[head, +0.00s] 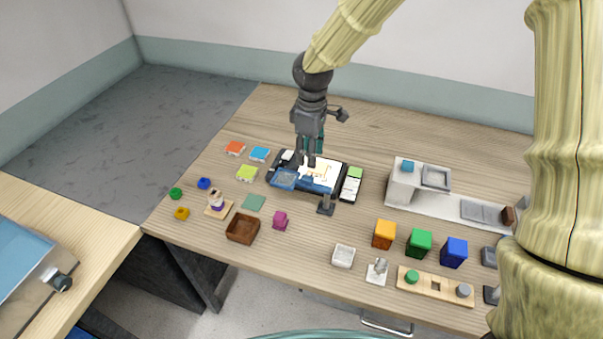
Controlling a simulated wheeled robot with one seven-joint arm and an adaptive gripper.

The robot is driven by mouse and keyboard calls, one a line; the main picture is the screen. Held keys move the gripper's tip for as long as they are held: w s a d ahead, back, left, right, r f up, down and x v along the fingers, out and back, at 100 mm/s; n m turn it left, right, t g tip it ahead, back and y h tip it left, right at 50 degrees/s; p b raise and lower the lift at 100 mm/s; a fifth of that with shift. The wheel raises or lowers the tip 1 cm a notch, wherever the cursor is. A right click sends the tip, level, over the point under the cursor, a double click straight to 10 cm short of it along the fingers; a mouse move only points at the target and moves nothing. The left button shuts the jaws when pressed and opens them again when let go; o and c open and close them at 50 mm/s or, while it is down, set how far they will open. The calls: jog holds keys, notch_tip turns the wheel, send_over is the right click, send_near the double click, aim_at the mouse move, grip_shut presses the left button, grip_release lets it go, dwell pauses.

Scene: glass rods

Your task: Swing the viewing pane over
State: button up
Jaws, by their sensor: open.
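A dark flat device (326,191) lies near the middle of the table, with a bright whitish panel (320,170) on its top. A bluish see-through pane (285,180) lies over its front left part; I take this to be the viewing pane. My gripper (306,160) points down over the back left of the device, close to the pane's back edge. It is open, and I see nothing held in it. I cannot tell whether a fingertip touches the pane. The gripper hides part of the device's back edge.
A green-and-white block (351,185) stands close to the device's right side, and a small dark stand (326,206) is in front. Coloured tiles (247,173) lie to the left. The back table strip is clear.

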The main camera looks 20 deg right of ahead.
aim_at(307, 178)
jog(key=shift+w+a+f+p, duration=0.15)
jog(key=shift+f+p, duration=0.7)
jog(key=shift+f, duration=1.7)
jog(key=shift+w+d+f+p, duration=0.2)
jog(key=shift+f+p, duration=0.6)
jog(key=shift+f, duration=1.7)
jog(key=shift+w, duration=0.1)
grip_shut()
